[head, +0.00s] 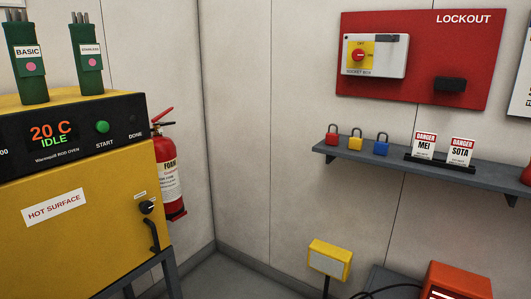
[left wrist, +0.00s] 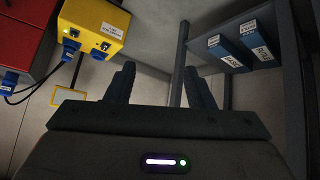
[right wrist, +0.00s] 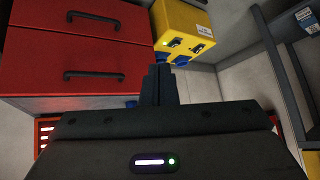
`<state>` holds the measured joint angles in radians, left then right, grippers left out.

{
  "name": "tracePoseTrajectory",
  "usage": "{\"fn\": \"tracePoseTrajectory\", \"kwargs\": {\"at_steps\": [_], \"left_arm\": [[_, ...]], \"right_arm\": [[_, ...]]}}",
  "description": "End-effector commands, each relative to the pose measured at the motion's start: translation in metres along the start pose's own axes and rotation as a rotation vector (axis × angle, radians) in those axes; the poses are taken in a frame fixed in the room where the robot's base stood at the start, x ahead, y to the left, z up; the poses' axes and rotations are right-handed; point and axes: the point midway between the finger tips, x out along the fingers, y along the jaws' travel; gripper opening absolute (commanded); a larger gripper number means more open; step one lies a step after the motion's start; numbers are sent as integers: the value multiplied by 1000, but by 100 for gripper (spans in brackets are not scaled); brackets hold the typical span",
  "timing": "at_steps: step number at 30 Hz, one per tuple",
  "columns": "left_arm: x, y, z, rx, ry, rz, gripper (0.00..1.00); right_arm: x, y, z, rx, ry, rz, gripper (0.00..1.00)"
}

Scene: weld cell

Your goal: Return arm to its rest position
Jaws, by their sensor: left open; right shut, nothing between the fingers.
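My left gripper (left wrist: 160,88) shows in the left wrist view with its two dark fingers spread apart and nothing between them. My right gripper (right wrist: 160,84) shows in the right wrist view with its fingers together and nothing held. Neither gripper shows in the head view, and no part of either arm can be made out there.
The head view shows a yellow rod oven (head: 80,205), a fire extinguisher (head: 168,170), a shelf (head: 400,165) with padlocks and danger tags, and a red lockout board (head: 470,60). The wrist views show a yellow socket box (left wrist: 92,28), red drawers (right wrist: 85,50) and a grey frame (left wrist: 288,90).

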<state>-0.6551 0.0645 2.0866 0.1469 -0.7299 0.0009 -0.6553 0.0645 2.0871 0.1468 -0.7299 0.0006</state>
Motion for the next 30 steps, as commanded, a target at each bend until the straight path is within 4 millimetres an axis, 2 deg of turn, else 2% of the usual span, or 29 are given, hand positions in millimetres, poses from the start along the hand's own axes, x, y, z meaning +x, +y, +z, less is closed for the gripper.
{"fn": "tracePoseTrajectory", "kwargs": {"at_steps": [5,9,12,18,21,25,30], "left_arm": [[25,-17,37,10,-112,-39,48],[44,-35,85,25,-232,-78,48],[52,-48,122,38,-319,-103,48],[47,-69,191,64,-476,-139,48],[42,-76,215,73,-531,-149,48],[37,-81,233,80,-569,-155,48],[37,-82,237,81,-577,-156,48]], "right_arm": [[25,17,37,-10,-112,39,0],[45,35,86,-25,-233,78,0],[52,48,122,-37,-319,102,0],[47,69,191,-64,-476,139,0],[42,76,215,-72,-531,149,0],[37,81,233,-80,-570,155,0],[37,82,237,-81,-577,156,0]]}}
